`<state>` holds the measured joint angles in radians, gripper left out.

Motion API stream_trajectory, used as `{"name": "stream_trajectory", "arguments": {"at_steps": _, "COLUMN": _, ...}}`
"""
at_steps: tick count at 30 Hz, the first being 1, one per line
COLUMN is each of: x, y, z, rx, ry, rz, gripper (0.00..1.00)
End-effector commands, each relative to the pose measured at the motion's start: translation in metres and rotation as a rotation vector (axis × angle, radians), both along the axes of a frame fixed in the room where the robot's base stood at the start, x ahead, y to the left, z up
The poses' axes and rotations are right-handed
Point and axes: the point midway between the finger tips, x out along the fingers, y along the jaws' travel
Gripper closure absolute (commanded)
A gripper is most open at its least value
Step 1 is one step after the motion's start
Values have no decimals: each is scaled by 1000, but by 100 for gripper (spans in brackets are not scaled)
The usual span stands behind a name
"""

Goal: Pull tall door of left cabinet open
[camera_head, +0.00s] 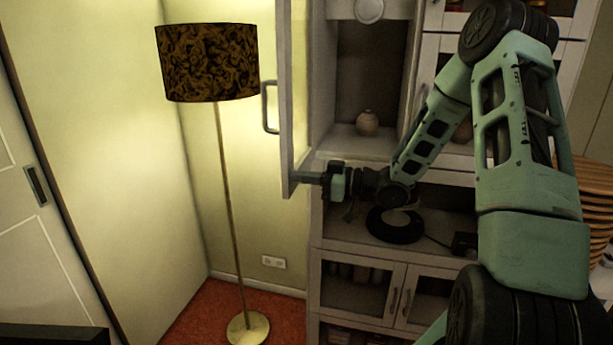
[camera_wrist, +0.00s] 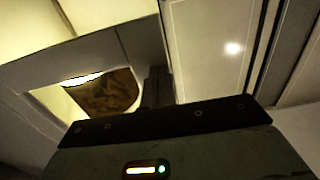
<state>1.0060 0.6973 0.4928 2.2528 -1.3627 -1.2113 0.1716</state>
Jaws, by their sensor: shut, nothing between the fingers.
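The tall door (camera_head: 292,120) of the left cabinet stands swung open, seen nearly edge-on, jutting out from the cabinet's left side. Its metal bar handle (camera_head: 268,107) is on the door's far left face, toward the lamp. My gripper (camera_head: 308,178) is shut and empty at the door's lower inner side, pointing left. It looks close to or touching the door's lower part; I cannot tell which. In the wrist view the gripper's dark fingers (camera_wrist: 156,88) show near a pale panel. The handle is not clearly visible there.
The open compartment holds a small round vase (camera_head: 367,122). A floor lamp with a patterned shade (camera_head: 208,62) stands left of the door. Stacked wooden plates (camera_head: 588,190) are at right.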

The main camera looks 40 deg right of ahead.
Motion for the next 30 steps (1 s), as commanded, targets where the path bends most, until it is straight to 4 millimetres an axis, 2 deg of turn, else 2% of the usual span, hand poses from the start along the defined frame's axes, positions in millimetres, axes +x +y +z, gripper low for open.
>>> {"name": "stream_trajectory", "arguments": {"at_steps": 5, "x": 4, "y": 4, "z": -1, "rx": -1, "ry": -1, "rz": 3, "gripper": 100}}
{"name": "stream_trajectory", "arguments": {"at_steps": 12, "x": 40, "y": 38, "z": -2, "rx": -2, "ry": -3, "rz": 5, "gripper": 100}}
{"name": "stream_trajectory", "arguments": {"at_steps": 16, "x": 55, "y": 49, "z": -1, "rx": -2, "ry": -1, "rz": 2, "gripper": 100}}
{"name": "stream_trajectory", "arguments": {"at_steps": 30, "x": 59, "y": 51, "z": 0, "rx": 0, "ry": 0, "rz": 0, "gripper": 100}}
